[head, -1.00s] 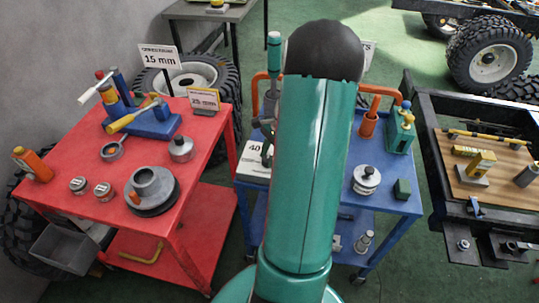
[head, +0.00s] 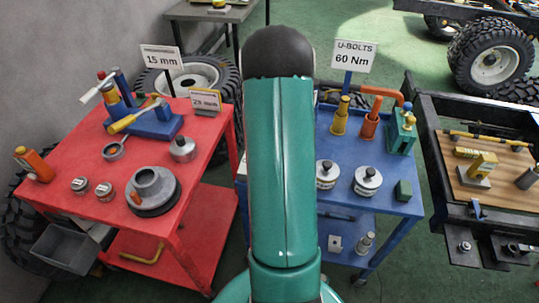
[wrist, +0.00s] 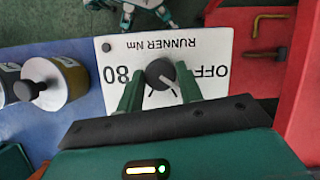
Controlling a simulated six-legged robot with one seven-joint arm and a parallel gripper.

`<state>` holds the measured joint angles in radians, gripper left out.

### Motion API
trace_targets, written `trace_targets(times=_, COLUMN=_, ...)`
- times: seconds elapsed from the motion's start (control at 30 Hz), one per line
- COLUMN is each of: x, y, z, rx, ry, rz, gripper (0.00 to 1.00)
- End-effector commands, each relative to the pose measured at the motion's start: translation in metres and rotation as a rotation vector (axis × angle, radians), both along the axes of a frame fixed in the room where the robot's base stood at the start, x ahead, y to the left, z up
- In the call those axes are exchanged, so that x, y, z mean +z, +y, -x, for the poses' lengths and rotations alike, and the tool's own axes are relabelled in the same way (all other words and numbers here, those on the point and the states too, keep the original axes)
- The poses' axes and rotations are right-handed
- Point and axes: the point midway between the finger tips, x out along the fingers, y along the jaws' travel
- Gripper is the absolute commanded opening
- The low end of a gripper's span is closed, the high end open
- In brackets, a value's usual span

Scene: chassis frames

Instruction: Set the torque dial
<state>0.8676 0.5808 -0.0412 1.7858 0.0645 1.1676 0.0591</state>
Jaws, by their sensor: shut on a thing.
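The torque dial is a white plate (wrist: 205,45) lettered "RUNNER Nm", "80" and "OFF", upside down in the wrist view. My gripper (wrist: 160,86) is shut on the knob, one green finger on each side. The fingers and palm hide the near part of the scale, so I cannot tell the exact setting. In the head view my arm covers the gripper and nearly all of the dial. A sign (head: 352,57) there reads "U-BOLTS 60 Nm".
The red cart (head: 70,213) at left holds tools and round parts. A dark bench (head: 431,150) stands at right.

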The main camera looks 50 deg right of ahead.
Motion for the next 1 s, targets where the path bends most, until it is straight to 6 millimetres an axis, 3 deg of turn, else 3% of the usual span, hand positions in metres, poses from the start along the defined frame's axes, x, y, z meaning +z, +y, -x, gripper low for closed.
trace_targets(times=0.5, x=-0.0002, y=0.0025, z=-0.0025, rx=0.455, ry=0.001, rz=0.0, gripper=0.13)
trace_targets(times=1.0, x=-0.001, y=0.0034, z=-0.0023, rx=0.635, ry=0.0, rz=0.0, gripper=0.13)
